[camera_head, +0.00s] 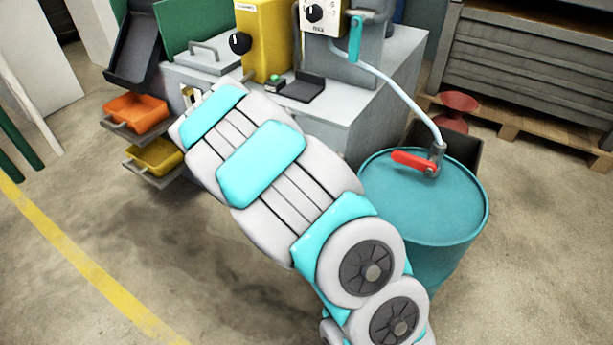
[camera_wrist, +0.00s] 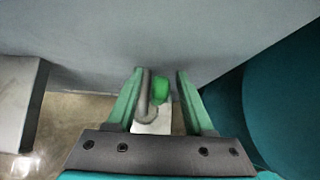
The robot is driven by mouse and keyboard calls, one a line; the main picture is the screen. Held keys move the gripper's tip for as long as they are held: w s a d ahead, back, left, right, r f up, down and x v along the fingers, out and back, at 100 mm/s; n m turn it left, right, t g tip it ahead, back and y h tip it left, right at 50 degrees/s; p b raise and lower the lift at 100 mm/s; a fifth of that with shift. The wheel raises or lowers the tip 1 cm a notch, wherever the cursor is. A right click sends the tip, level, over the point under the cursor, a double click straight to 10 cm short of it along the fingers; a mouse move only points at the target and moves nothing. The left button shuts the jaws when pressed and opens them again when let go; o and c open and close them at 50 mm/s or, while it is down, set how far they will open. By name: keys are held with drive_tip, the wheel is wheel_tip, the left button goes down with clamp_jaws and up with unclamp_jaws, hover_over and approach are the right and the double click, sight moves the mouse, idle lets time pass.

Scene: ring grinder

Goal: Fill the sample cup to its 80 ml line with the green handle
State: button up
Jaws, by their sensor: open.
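A small green handle (camera_wrist: 161,90) shows in the wrist view beside a grey curved pipe (camera_wrist: 144,102), against a grey cabinet side. My gripper (camera_wrist: 160,72) is open, its two green fingers on either side of the handle and pipe, with a gap to the right finger. Whether the left finger touches the pipe cannot be told. A pale piece (camera_wrist: 152,125) lies below the handle, partly hidden by my gripper; I cannot tell whether it is the sample cup. No cup or 80 ml line is clearly visible. In the head view my arm hides the gripper and this handle.
A teal drum (camera_head: 425,225) with a red lever (camera_head: 412,161) and hose stands right of my arm. A teal lever (camera_head: 355,40) sits on the machine. An orange bin (camera_head: 138,112) and yellow bin (camera_head: 155,157) are left. The front-left floor is clear.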

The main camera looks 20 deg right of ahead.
drive_tip(key=v, duration=0.7)
drive_tip(key=shift+s+a+r+p, duration=0.2)
drive_tip(key=shift+r+p, duration=0.1)
drive_tip(key=shift+p, duration=0.1)
